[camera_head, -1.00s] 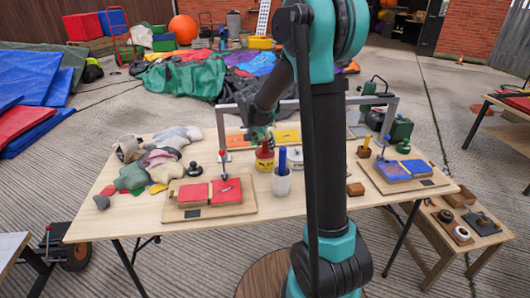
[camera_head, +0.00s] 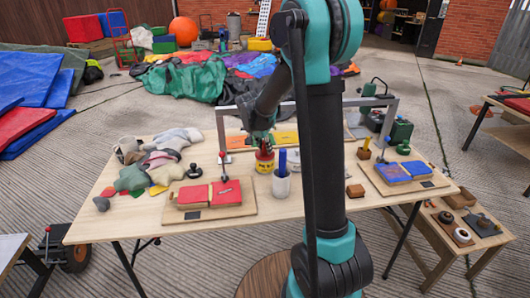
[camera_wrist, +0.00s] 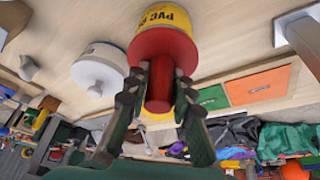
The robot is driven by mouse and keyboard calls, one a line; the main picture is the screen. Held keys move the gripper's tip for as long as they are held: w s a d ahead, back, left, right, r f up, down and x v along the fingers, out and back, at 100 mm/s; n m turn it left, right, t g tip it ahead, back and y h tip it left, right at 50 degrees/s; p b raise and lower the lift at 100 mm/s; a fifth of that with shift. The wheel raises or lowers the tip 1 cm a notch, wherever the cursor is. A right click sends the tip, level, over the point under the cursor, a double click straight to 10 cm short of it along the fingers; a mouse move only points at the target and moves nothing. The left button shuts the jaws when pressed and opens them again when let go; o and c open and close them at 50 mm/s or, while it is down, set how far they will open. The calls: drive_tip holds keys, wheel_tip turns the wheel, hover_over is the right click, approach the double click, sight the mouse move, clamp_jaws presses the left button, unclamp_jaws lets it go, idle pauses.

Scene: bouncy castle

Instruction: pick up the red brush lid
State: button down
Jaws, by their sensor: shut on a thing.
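The red brush lid (camera_head: 264,155) sits on top of a yellow can (camera_head: 264,167) on the wooden table. In the wrist view the lid (camera_wrist: 164,44) is a wide red cap with a narrower red stem, next to the yellow can (camera_wrist: 165,18) with dark lettering. My gripper (camera_wrist: 160,88) has its two dark jointed fingers closed on either side of the stem. In the head view my gripper (camera_head: 261,138) is directly above the lid, and its fingertips are too small to make out. The lid and can appear to be together, with no clear gap.
A board with red blocks (camera_head: 210,193) lies in front to the left. Orange panels (camera_head: 285,138) lie behind, under a grey frame (camera_head: 393,112). Bare table (camera_head: 305,207) shows near the front edge.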

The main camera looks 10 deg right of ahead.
wheel_tip(320, 180, up, 20)
idle(0.6)
drive_tip(key=c, duration=1.9)
unclamp_jaws()
clamp_jaws()
drive_tip(key=shift+d, duration=0.1)
